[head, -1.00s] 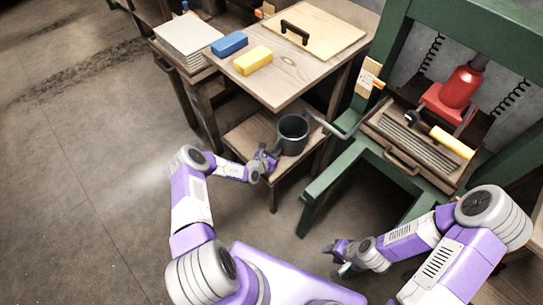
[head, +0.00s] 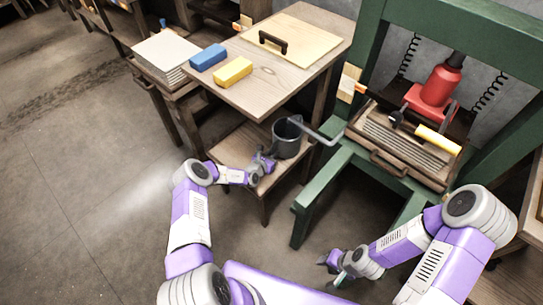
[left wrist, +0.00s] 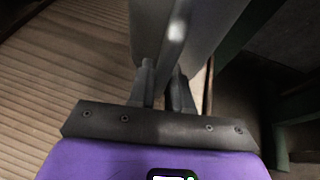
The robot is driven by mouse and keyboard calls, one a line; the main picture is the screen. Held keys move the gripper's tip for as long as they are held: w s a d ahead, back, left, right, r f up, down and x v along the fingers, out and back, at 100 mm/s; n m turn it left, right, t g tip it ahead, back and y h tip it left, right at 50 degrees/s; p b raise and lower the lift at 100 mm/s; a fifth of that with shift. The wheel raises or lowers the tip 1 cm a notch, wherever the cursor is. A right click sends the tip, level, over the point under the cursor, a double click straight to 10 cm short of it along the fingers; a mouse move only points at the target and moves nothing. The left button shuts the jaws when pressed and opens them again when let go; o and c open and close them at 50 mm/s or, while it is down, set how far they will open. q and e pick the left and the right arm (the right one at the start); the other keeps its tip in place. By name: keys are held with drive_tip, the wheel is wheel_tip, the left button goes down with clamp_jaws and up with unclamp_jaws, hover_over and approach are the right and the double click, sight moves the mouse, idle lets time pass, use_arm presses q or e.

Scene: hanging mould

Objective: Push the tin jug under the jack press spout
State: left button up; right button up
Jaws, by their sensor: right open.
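The dark grey tin jug (head: 286,142) stands upright on the low wooden shelf, under the work table. The grey bent spout (head: 318,132) runs left from the press, and its end overlaps the jug's mouth in the head view. My left gripper (head: 268,163) is at the near left side of the jug. In the left wrist view its two fingers (left wrist: 164,82) point at the jug's grey wall (left wrist: 183,30), close together; whether they grip anything is unclear. My right gripper (head: 334,268) is open and empty, low in front of the press.
The green press frame (head: 318,190) stands right of the shelf, with a red jack (head: 434,86) and a yellow-handled roller (head: 438,140). The table (head: 285,75) above the shelf holds blue (head: 208,57) and yellow (head: 233,71) blocks. Open floor lies left.

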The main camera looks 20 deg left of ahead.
use_arm(q)
drive_tip(key=o, duration=0.5)
drive_tip(key=shift+o, duration=0.2)
